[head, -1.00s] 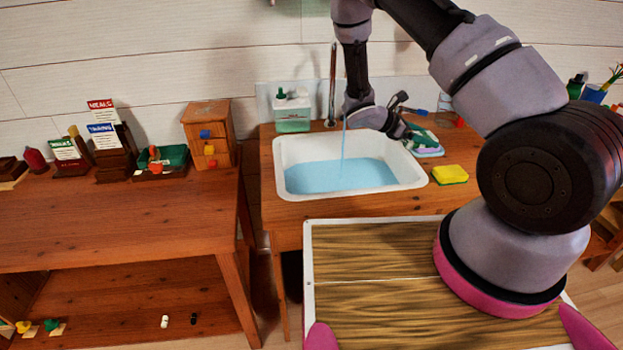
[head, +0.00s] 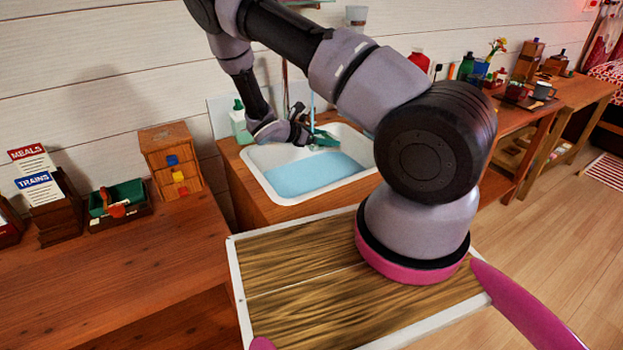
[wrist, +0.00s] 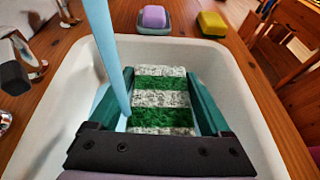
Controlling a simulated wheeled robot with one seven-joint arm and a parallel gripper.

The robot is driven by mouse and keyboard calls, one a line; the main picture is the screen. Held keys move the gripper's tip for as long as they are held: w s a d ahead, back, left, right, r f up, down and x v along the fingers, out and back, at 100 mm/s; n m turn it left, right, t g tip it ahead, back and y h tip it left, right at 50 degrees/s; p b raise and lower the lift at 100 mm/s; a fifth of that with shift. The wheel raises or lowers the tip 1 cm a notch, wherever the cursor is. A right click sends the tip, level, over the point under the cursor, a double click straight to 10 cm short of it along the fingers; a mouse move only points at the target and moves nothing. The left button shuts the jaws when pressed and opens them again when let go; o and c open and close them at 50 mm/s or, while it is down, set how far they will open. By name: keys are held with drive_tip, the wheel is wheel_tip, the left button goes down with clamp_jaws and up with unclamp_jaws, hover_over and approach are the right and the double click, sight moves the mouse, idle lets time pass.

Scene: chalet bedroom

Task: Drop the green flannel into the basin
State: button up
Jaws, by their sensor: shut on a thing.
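The green flannel (wrist: 160,98), striped green and white, is between the two fingers of my gripper (wrist: 163,80) in the wrist view. My gripper is shut on it and holds it over the white basin (wrist: 60,120). In the head view my gripper (head: 312,138) is above the back part of the basin (head: 262,160), which has blue water (head: 315,175) in it. A stream of water (wrist: 108,55) falls just left of the flannel in the wrist view. My arm hides the basin's right end in the head view.
A tap (wrist: 22,55) stands at the basin's left in the wrist view. A purple-topped item (wrist: 153,18) and a yellow sponge (wrist: 213,25) lie beyond the far rim. A soap bottle (head: 240,122) and small drawers (head: 171,160) are left of the basin.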

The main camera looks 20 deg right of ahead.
wheel_tip(320, 180, down, 4)
idle(0.4)
drive_tip(key=o, duration=1.1)
drive_tip(key=shift+o, duration=0.2)
drive_tip(key=v, duration=1)
drive_tip(key=shift+a+r, duration=0.2)
drive_tip(key=shift+a, duration=0.15)
drive_tip(key=shift+s, duration=0.1)
